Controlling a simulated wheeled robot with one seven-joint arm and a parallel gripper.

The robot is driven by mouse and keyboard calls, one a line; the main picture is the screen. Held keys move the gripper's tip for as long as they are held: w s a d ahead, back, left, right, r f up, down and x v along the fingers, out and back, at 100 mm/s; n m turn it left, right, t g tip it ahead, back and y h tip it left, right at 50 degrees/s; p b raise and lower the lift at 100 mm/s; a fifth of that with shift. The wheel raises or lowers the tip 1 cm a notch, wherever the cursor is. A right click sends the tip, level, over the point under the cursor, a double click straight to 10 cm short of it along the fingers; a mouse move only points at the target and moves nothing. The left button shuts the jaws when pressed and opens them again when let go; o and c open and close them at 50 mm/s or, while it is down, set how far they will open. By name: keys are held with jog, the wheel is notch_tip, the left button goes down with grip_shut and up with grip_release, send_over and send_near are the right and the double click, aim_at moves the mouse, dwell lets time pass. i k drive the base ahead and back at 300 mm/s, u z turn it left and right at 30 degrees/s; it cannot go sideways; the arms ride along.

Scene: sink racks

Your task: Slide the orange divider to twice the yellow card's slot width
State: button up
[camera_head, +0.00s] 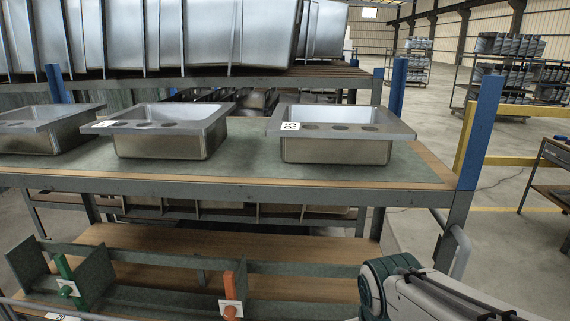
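An orange divider (229,286) stands upright at the lower rack's front rail, a little left of the picture's middle near the bottom edge. A white tag and an orange knob show at its lower part. A green divider (63,267) with a green knob stands farther left on the same rack, beside a grey-green side panel. I see no yellow card; a white card (62,317) is partly cut off at the bottom left edge. Part of my arm shows at the lower right, apart from the orange divider. My gripper is not in view.
The lower wooden shelf (310,286) shows bare board around the dividers. Above it, a bench (250,162) holds steel sinks (340,148). A blue post (480,130) and a bent grey rail (460,250) stand near my arm. Open floor lies at right.

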aim_at(239, 286)
jog(key=k, duration=1.3)
jog(key=u, duration=0.55)
jog(key=i, duration=0.7)
jog(key=u, duration=1.15)
jog(key=i, duration=0.95)
jog(key=u, duration=0.15)
